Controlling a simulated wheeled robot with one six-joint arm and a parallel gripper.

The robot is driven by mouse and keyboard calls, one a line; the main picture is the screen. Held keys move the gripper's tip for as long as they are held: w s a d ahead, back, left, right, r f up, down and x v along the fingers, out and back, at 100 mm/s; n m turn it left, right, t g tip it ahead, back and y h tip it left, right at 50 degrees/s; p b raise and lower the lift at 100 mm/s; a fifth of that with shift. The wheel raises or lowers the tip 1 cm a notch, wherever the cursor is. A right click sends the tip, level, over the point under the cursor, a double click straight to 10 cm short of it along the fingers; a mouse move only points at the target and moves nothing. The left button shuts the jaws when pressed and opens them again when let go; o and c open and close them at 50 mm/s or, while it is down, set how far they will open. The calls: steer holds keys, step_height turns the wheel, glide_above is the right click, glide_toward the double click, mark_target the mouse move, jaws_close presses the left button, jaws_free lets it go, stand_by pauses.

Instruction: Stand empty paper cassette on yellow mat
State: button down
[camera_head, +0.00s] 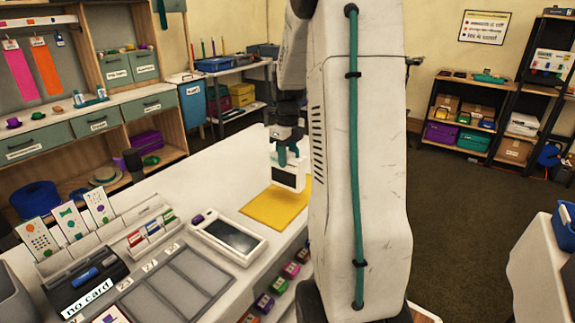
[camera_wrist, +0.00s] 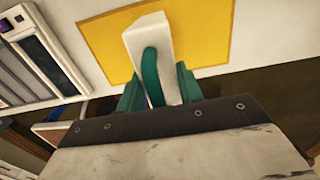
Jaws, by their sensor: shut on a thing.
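The paper cassette (camera_head: 287,177) is a small white box with a dark panel on the side facing the head camera. It hangs from my gripper (camera_head: 290,155) over the yellow mat (camera_head: 262,212) on the white counter. In the wrist view the cassette (camera_wrist: 147,38) shows from above, with the teal fingers of my gripper (camera_wrist: 158,85) shut on it. The mat (camera_wrist: 205,35) spreads behind and around it in that view. The cassette looks upright; I cannot tell whether its bottom touches the mat.
A white tablet-like device (camera_head: 230,236) lies on the counter left of the mat. A grey compartment tray (camera_head: 178,290), upright cards (camera_head: 70,222) and a black "no card" holder (camera_head: 88,282) stand further left. Small coloured boxes (camera_head: 280,285) sit below the counter's front edge.

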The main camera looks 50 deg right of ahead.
mark_target(288, 165)
steer(key=shift+s+a+f, duration=0.1)
steer(key=shift+f, duration=1.4)
steer(key=shift+f, duration=0.1)
steer(key=c, duration=0.9)
jaws_free()
steer(key=shift+f, duration=0.1)
